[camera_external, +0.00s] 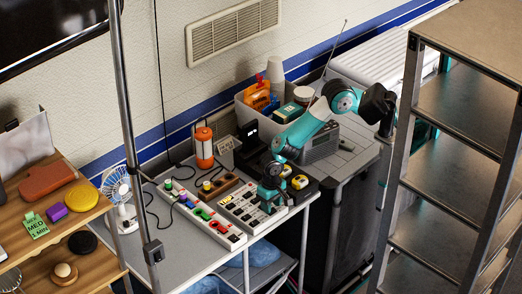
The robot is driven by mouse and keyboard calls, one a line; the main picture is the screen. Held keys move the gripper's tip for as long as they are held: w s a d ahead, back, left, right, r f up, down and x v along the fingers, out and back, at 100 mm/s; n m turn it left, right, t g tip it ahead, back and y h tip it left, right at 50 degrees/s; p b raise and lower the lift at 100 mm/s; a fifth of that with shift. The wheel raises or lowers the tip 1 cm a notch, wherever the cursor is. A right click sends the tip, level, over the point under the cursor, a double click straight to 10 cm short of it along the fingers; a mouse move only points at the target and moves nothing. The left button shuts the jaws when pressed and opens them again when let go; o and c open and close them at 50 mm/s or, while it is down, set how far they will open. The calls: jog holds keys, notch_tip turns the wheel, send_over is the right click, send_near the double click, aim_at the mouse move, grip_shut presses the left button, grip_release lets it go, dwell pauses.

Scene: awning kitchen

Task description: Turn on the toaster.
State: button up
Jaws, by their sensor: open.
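My teal arm reaches leftward over the table, and my gripper (267,203) points down at the right end of a grey panel (238,203) with several pale keys or sockets. The gripper is open, and no object shows between its fingers. Whether its tips touch the panel is too small to tell. Left of it lies a long white strip (226,233) with red, green and dark switches or plugs. I cannot pick out a toaster for sure. A grey, slatted, box-like appliance (322,146) stands behind the arm, partly hidden by it.
An orange lantern (204,148) and a small fan (117,188) stand on the table (180,262). A grey bin (245,116) holds cups and packets. Yellow-and-black items (299,182) sit right of the gripper. A metal pole (128,120) and shelves (455,150) flank the table.

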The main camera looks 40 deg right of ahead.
notch_tip(320, 180, up, 16)
jog(key=b, duration=0.1)
jog(key=shift+r, duration=0.1)
jog(key=w+d+r+n+y, duration=0.1)
jog(key=w+d+r+n, duration=0.15)
jog(key=d, duration=0.75)
jog(key=w+d+r+n+y, duration=0.15)
jog(key=d+r, duration=0.25)
jog(key=d, duration=0.6)
jog(key=s+d+n+y, duration=0.1)
jog(key=s+d+n, duration=0.2)
jog(key=s+d, duration=0.7)
jog(key=d, duration=0.3)
jog(key=shift+f+y, duration=0.2)
jog(key=shift+y, duration=0.15)
jog(key=shift+w+d, duration=0.1)
